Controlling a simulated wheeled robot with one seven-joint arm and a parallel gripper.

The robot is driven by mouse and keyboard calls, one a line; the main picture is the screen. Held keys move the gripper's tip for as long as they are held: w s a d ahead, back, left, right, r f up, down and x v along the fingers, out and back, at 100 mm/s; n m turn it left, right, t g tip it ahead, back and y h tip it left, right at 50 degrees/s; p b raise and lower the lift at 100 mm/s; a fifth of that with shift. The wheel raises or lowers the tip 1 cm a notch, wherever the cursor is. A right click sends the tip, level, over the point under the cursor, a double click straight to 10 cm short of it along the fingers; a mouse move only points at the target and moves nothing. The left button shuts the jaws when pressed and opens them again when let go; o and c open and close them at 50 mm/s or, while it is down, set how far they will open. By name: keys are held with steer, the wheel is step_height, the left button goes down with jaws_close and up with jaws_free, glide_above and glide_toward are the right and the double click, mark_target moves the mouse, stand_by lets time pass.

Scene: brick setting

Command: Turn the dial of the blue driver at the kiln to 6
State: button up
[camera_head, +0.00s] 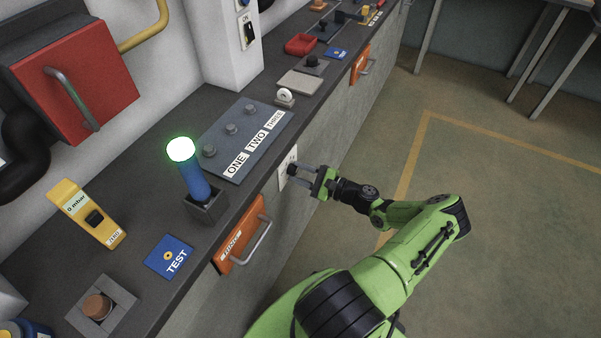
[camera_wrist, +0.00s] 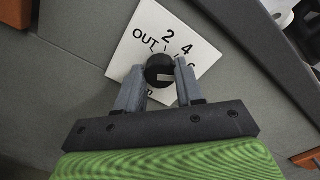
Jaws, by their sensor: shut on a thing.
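A white dial plate (camera_head: 287,165) is on the front face of the bench. In the wrist view the dial plate (camera_wrist: 133,51) reads OUT, 2 and 4, with a further mark partly hidden behind a finger. Its round black knob (camera_wrist: 158,63) sits between the fingers of my gripper (camera_wrist: 159,72), which is shut on it. A pale mark shows on the knob's lower side; I cannot tell the exact setting. In the head view my gripper (camera_head: 300,173) reaches the plate from the right. A blue cylinder (camera_head: 193,181) with a glowing greenish-white top stands upright in a dark holder on the bench.
A red box (camera_head: 85,60) with a metal handle is at the back left. An orange drawer (camera_head: 238,240) with a protruding handle is just left of my gripper. A ONE TWO THREE panel (camera_head: 245,135) lies on the bench above. The floor to the right is clear.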

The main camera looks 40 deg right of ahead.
stand_by(0.3)
steer(key=o, duration=1.1)
steer(key=shift+c, duration=0.2)
steer(key=v, duration=1.5)
steer(key=shift+s+p, duration=0.35)
steer(key=shift+s, duration=0.05)
